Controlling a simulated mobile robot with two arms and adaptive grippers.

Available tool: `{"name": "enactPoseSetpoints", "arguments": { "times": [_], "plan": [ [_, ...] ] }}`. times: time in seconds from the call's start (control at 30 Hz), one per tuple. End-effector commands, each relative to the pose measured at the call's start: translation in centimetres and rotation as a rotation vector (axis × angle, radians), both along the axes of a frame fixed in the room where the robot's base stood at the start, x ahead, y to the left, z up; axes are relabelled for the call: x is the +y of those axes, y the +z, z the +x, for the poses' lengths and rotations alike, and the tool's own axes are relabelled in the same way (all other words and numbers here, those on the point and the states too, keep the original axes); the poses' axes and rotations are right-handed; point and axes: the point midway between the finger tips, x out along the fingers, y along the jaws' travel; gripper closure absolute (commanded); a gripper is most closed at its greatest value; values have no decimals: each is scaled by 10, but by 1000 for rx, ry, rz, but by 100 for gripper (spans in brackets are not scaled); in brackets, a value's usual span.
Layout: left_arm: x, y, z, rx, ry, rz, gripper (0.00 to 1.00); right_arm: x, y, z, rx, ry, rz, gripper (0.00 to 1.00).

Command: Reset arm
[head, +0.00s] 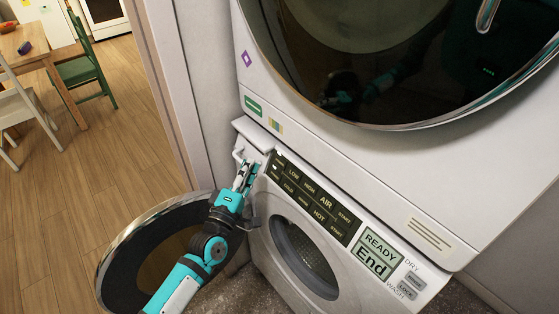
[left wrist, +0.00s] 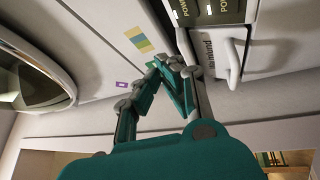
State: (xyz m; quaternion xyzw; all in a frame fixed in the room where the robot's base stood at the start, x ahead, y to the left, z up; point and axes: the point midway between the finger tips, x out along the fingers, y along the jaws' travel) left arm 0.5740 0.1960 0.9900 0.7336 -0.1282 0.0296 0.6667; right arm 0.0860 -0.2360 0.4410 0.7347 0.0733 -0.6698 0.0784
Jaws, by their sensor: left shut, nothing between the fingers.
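My left gripper (head: 247,167) is at the upper left front of the lower washer, beside the left end of the dark control panel (head: 313,195). Its fingers are shut and empty. In the left wrist view the closed fingertips (left wrist: 172,66) are near the white detergent drawer (left wrist: 232,52); I cannot tell whether they touch it. The drawer (head: 251,140) also shows in the head view. The lower washer's round door (head: 122,262) stands open to the left, partly behind my left arm. The drum opening (head: 305,257) is uncovered. My right gripper is not in view.
The upper dryer, with its dark round door (head: 350,60), sits above the washer. A display (head: 376,257) reads "READY End". A door frame (head: 165,90) stands at left. Beyond it are a wooden table (head: 25,50), a green chair (head: 80,72) and open wooden floor.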

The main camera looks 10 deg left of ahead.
Motion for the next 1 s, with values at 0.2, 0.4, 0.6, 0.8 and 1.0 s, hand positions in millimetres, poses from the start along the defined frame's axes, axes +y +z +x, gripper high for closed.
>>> {"name": "enactPoseSetpoints", "arguments": {
  "times": [0.2, 0.4, 0.6, 0.8, 1.0],
  "plan": [
    [0, 0, 0, 0, 0, 0, 100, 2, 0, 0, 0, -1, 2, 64],
    [0, -11, 0, 19, 4, 23, 100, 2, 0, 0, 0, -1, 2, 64],
    [3, -111, -11, 199, 17, 256, 100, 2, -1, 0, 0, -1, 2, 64],
    [9, -256, -64, 465, -43, 615, 100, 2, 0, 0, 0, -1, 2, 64],
    [17, -380, -154, 707, -201, 940, 100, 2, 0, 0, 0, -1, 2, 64]
  ]
}}
